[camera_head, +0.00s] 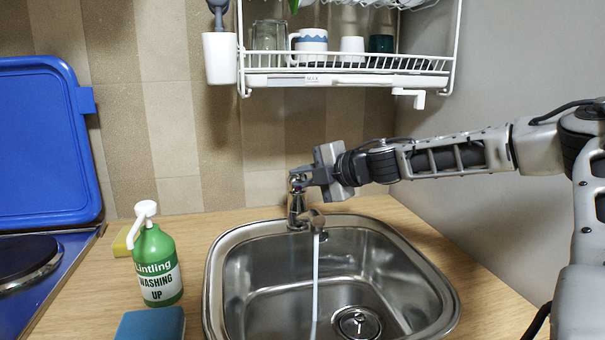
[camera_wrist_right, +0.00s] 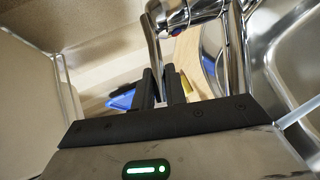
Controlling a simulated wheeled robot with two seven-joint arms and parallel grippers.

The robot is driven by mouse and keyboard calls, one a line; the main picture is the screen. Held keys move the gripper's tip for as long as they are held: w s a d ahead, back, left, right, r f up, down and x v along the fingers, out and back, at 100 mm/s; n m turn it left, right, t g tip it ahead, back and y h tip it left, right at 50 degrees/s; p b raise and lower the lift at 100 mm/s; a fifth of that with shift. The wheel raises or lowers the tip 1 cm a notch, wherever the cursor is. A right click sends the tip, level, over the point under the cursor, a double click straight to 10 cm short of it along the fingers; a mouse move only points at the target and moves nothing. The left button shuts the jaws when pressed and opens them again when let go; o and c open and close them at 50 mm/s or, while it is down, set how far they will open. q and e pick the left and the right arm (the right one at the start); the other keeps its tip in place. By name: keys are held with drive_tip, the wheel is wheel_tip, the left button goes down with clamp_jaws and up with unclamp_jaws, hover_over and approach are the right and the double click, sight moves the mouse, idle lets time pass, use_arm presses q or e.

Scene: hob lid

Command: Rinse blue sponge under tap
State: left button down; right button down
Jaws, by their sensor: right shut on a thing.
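The blue sponge (camera_head: 150,324) lies on the wooden worktop left of the sink, cut off by the lower edge of the head view. The tap (camera_head: 297,207) stands at the back of the sink, and a white stream of water (camera_head: 315,280) falls from its spout into the basin. My right gripper (camera_head: 302,179) is at the top of the tap, shut on the tap's lever. In the right wrist view its dark fingers (camera_wrist_right: 162,88) close around the thin lever (camera_wrist_right: 153,45), next to the chrome tap body (camera_wrist_right: 238,50). My left gripper is not in view.
The steel sink (camera_head: 232,262) is empty apart from the stream. A green washing-up bottle (camera_head: 155,262) stands left of it, with a yellow object (camera_head: 122,241) behind. A blue hob lid (camera_head: 45,145) stands raised at the left. A dish rack (camera_head: 350,75) hangs above.

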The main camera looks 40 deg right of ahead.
drive_tip(key=c, duration=1.4)
unclamp_jaws()
drive_tip(key=shift+c, duration=0.2)
drive_tip(key=shift+p+v, duration=0.3)
drive_tip(key=shift+v, duration=0.5)
drive_tip(key=b+v, duration=0.1)
drive_tip(key=v, duration=1.3)
drive_tip(key=shift+s, duration=0.2)
